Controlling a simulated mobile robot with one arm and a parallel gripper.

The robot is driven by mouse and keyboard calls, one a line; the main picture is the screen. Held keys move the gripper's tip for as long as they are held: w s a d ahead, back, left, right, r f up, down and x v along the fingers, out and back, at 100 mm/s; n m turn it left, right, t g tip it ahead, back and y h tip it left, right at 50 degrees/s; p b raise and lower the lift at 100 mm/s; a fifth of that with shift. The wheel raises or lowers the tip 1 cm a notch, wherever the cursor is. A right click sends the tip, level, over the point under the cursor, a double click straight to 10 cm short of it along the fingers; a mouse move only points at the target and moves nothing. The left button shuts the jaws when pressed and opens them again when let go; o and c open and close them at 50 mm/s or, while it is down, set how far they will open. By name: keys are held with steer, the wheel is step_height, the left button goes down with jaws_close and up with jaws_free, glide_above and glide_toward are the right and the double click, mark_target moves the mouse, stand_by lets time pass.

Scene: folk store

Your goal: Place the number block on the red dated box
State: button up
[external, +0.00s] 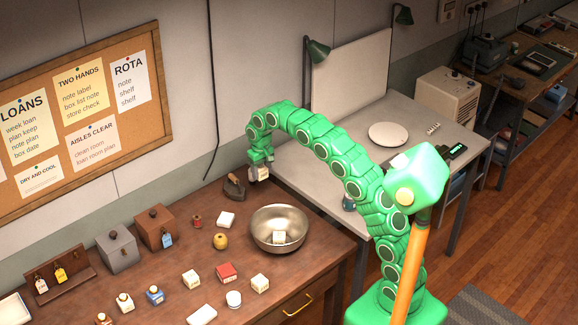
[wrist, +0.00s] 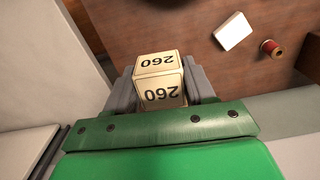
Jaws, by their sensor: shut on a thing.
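The number block (wrist: 159,66), a cream cube marked 260 on two visible faces, is held between the grey fingers of my gripper (wrist: 160,90). In the external view my gripper (external: 259,175) hangs above the back right edge of the brown table, with the cream block (external: 257,172) at its tips. The red box (external: 226,275) with a pale front sits on the same table, nearer the front, well away from my gripper. Its writing is too small to read. It does not show in the wrist view.
A metal bowl (external: 262,229) with a white block inside stands between my gripper and the red box. A dark iron (external: 234,187), a white block (external: 226,219) and a yellow round fruit (external: 220,241) lie nearby. Pale blocks (external: 260,282) and a white jar (external: 234,299) surround the red box.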

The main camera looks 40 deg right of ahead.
steer(key=shift+r, duration=2.35)
steer(key=shift+a+r, duration=0.15)
steer(key=shift+s+a, duration=0.25)
steer(key=shift+a, duration=0.1)
steer(key=s+a+r, duration=0.1)
steer(key=s+a, duration=1.6)
steer(key=a, duration=0.2)
steer(key=s+a+f, duration=0.1)
steer(key=s+a, duration=0.2)
steer(key=s, duration=0.4)
steer(key=s+a, duration=0.3)
steer(key=s, duration=0.4)
glide_above(227, 271)
steer(key=s+d, duration=0.1)
steer(key=shift+n, duration=0.4)
step_height(227, 271, down, 13)
steer(key=shift+f, duration=0.2)
steer(key=shift+w+a+f, duration=0.4)
steer(key=shift+w+f, duration=0.15)
steer(key=shift+f, duration=1.8)
